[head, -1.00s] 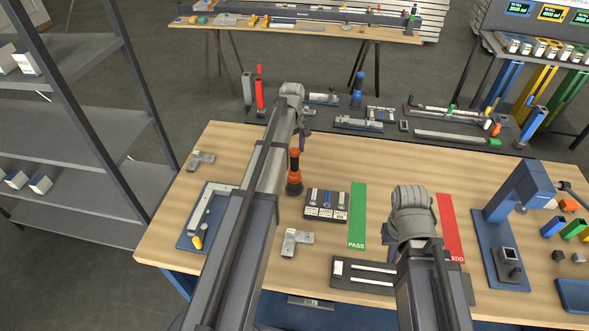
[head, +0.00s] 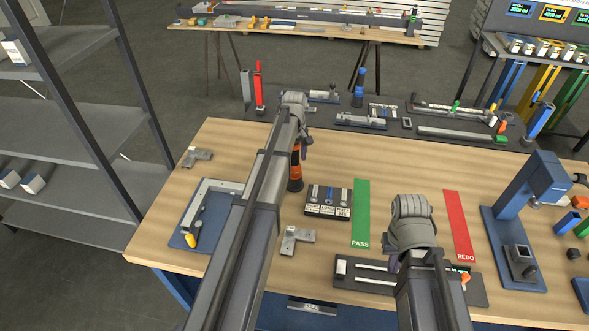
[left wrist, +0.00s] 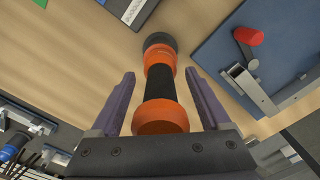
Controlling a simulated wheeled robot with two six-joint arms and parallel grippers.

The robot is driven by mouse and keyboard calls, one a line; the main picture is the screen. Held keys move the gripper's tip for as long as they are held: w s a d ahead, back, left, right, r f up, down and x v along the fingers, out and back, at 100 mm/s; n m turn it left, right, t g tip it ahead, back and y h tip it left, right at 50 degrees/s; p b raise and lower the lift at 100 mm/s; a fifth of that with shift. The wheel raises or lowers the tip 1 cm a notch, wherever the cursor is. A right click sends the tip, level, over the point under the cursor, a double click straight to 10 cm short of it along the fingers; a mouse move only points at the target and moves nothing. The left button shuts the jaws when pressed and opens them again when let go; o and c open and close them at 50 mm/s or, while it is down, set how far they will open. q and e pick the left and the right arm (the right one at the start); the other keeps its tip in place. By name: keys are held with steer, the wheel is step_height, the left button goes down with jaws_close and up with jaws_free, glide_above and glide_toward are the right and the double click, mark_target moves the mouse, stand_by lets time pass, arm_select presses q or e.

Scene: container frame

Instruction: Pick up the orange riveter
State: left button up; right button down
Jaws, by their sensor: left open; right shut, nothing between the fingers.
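The orange riveter (head: 295,178) stands upright on the wooden table, with orange parts, a black grip and a dark base. My left arm hides part of it in the head view. In the left wrist view the riveter (left wrist: 160,95) lies between the two purple fingers of my left gripper (left wrist: 160,74), with a gap on each side. The left gripper (head: 304,142) is open and holds nothing. My right gripper (head: 396,260) is shut and empty over the near part of the table; its fingers are mostly hidden by the wrist.
A dark labelled block (head: 328,201) and the green PASS strip (head: 361,212) are right of the riveter. A grey bracket (head: 297,238) lies nearer. A blue tray (head: 205,215) is at left. The red REDO strip (head: 459,225) and a blue press (head: 520,200) are at right.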

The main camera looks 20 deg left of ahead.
arm_select(q)
jaws_close()
stand_by(0.7)
